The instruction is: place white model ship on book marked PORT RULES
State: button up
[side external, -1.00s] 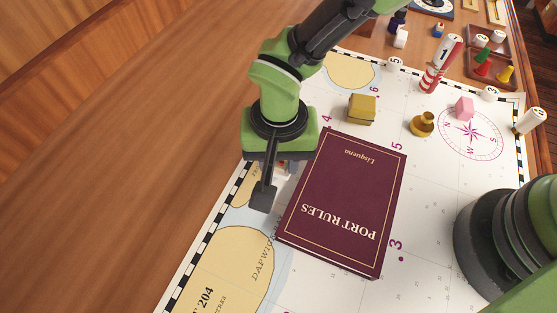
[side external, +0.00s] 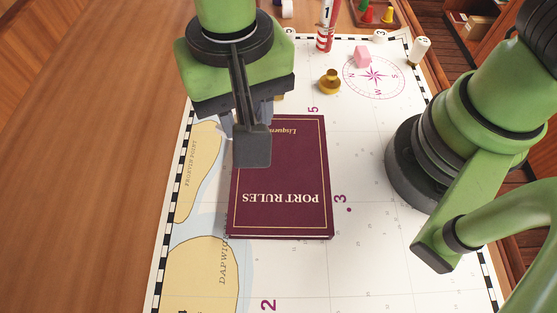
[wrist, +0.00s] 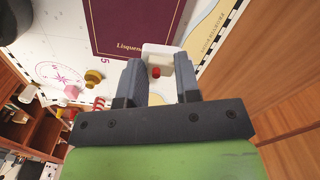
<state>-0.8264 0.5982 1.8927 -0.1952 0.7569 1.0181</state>
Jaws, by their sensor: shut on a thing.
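The maroon book marked PORT RULES (side external: 283,215) lies flat on the chart. Part of it, with its gold border, shows in the wrist view (wrist: 125,20). The white model ship (wrist: 158,50), with a small red part on top, is between my fingertips in the wrist view. My gripper (wrist: 158,70) is shut on it. In the side view my gripper (side external: 250,145) points down and overlaps the book's far left corner, and its near finger hides most of the ship. In the wrist view the ship overlaps the book's corner; its height above the book is unclear.
A brass piece (side external: 329,82), a pink block (side external: 363,57) and a red-and-white cylinder (side external: 326,30) stand beyond the book. White numbered pieces stand near the chart's far edge.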

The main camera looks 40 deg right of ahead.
jog(key=s+d, duration=0.3)
send_near(287, 169)
notch_tip(287, 169, down, 6)
jog(key=shift+r, duration=0.15)
dwell(0.3)
jog(key=o, duration=1)
